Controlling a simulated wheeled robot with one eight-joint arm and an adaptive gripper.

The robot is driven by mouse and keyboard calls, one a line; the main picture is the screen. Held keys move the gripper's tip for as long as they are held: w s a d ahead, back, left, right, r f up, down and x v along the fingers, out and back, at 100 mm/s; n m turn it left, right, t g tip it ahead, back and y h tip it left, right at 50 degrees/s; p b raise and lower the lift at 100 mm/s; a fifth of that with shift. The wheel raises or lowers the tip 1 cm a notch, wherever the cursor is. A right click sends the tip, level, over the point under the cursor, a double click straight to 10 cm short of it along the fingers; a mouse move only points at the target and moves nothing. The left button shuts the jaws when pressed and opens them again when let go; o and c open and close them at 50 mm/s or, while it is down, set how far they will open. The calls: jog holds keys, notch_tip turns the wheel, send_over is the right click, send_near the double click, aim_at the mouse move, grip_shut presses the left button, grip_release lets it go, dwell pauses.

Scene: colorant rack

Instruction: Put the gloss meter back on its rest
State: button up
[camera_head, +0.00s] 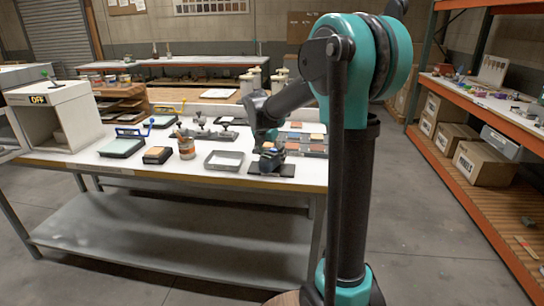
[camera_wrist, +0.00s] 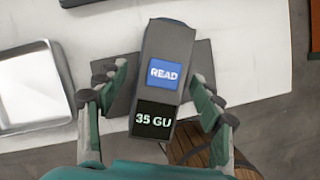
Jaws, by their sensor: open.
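The gloss meter is a dark grey block with a blue READ panel and a black display showing "35 GU". It fills the middle of the wrist view (camera_wrist: 170,50) and shows small under my gripper in the head view (camera_head: 270,159). It lies over a flat dark plate (camera_wrist: 200,60), apparently the rest, also at the table's front edge in the head view (camera_head: 286,171). The meter is turned slightly relative to the plate and overhangs its far edge. I cannot tell how it seats underneath. My gripper (camera_wrist: 158,88) is open, its fingers on either side of the meter.
A grey metal tray (camera_wrist: 30,82) lies left of the plate, also in the head view (camera_head: 224,160). Colour panels (camera_head: 306,148) lie behind and right. A reddish-brown can (camera_head: 186,148) and other tools stand left. The table's front edge is close.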

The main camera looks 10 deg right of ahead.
jog(key=shift+r, duration=0.15)
jog(key=v, duration=1.2)
jog(key=s+d+f+m+y, duration=0.1)
jog(key=s+d+f+m, duration=0.2)
jog(key=s+f+m, duration=0.9)
jog(key=s+d+f+m+y, duration=0.2)
jog(key=s+d+f+m, duration=0.2)
jog(key=s+f+m, duration=0.9)
jog(key=s+m, duration=0.2)
jog(key=shift+m+t, duration=0.4)
jog(key=shift+s+f, duration=0.1)
jog(key=shift+f, duration=0.05)
